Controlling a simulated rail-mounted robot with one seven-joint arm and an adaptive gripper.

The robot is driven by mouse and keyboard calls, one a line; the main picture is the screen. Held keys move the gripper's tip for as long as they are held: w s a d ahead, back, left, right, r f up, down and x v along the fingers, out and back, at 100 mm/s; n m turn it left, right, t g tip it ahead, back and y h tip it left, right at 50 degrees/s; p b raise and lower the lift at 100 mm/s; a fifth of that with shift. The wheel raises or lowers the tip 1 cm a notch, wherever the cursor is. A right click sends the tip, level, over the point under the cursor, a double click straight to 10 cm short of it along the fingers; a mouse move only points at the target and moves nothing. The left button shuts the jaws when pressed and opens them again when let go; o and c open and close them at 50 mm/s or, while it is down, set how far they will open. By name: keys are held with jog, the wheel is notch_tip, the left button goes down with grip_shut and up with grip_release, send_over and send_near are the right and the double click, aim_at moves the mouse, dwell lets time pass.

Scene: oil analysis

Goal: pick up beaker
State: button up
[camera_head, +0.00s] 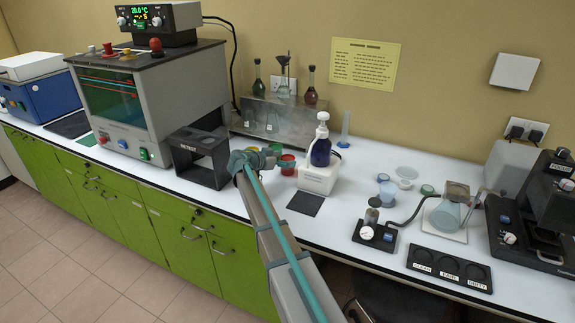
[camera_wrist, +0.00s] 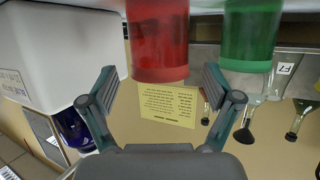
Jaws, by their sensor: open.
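A red cup-like beaker (camera_wrist: 158,40) is in the upper middle of the wrist view, which appears upside down. It lies ahead of my gripper (camera_wrist: 158,78), between the lines of the two spread fingers. My gripper is open and nothing is held in it. A green beaker (camera_wrist: 250,38) stands beside the red one, to the right in the wrist view. In the head view the red beaker (camera_head: 287,165) stands on the white counter just right of my gripper (camera_head: 257,160). The arm and gripper partly hide the green and yellow items there.
A white box (camera_head: 319,177) with a dark blue pump bottle (camera_head: 321,145) stands close right of the red beaker. A black rack (camera_head: 201,157) is to the left. A metal stand (camera_head: 278,115) with glassware is behind. A dark mat (camera_head: 305,203) lies in front.

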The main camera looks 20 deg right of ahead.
jog(key=shift+x, duration=1)
jog(key=shift+c, duration=0.2)
jog(key=c, duration=1.2)
jog(key=shift+o, duration=0.2)
